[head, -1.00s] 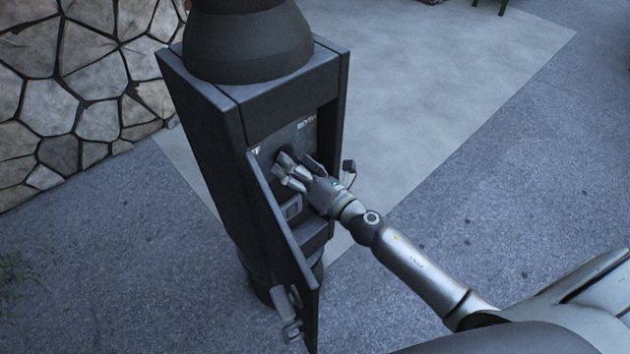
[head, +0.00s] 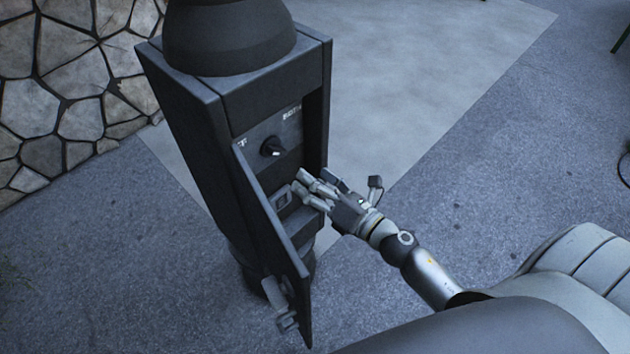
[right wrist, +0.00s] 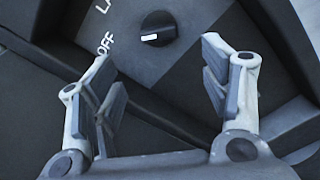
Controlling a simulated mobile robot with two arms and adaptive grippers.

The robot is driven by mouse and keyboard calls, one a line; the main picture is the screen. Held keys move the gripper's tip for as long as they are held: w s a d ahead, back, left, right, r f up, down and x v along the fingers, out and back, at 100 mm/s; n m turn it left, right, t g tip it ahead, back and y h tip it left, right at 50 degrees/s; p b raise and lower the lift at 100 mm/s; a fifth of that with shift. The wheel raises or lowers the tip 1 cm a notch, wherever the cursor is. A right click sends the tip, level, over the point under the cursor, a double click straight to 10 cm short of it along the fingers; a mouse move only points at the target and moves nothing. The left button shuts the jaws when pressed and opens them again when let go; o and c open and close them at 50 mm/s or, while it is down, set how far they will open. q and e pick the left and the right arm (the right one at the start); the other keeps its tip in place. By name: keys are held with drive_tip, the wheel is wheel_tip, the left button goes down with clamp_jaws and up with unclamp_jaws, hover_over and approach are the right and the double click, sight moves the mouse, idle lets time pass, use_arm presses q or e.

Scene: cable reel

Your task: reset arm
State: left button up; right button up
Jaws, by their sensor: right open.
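My right gripper (head: 312,188) is open and empty in front of the dark cabinet post (head: 190,120), just below and to the right of a black rotary knob (head: 271,147) on its inner panel. In the right wrist view, my right gripper (right wrist: 165,105) has its two fingers spread apart. The knob (right wrist: 158,28) lies beyond the fingertips and does not touch them. Its white mark points toward the word OFF (right wrist: 106,43). My left gripper is not in view.
The cabinet door (head: 270,230) hangs open at the left, with a latch (head: 282,305) near its lower edge. A stone wall (head: 60,80) stands at the upper left. Grey paving (head: 480,200) to the right is largely clear.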

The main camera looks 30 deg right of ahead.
drive_tip(key=s+d+f+m+g+h, duration=0.25)
drive_tip(key=f+m, duration=0.25)
drive_tip(key=f, duration=0.5)
drive_tip(key=s+d+f+m+g+h, duration=0.1)
drive_tip(key=s+f+m+g, duration=0.15)
drive_tip(key=f+m, duration=0.55)
drive_tip(key=s+d+f+m+g+h, duration=0.1)
drive_tip(key=s+d+f+m+h, duration=0.15)
drive_tip(key=f, duration=1.05)
drive_tip(key=s+a+f+m+g, duration=0.1)
drive_tip(key=s+f+m+g, duration=0.3)
drive_tip(key=s+f, duration=0.5)
drive_tip(key=s+a+f+m+g, duration=0.1)
drive_tip(key=s+f+m+g, duration=0.2)
drive_tip(key=s+f+m, duration=0.4)
drive_tip(key=s+f, duration=0.2)
drive_tip(key=s, duration=0.6)
drive_tip(key=shift+s+a+g, duration=0.15)
drive_tip(key=shift+s+g, duration=0.05)
drive_tip(key=shift+g, duration=0.2)
drive_tip(key=s+m, duration=0.1)
drive_tip(key=s, duration=0.1)
drive_tip(key=s+f+m+g, duration=0.1)
drive_tip(key=s, duration=0.2)
drive_tip(key=s+a+f+m+g, duration=0.1)
drive_tip(key=s, duration=0.2)
drive_tip(key=shift+s+a+f, duration=0.1)
drive_tip(key=shift+f, duration=0.1)
drive_tip(key=shift+c, duration=0.3)
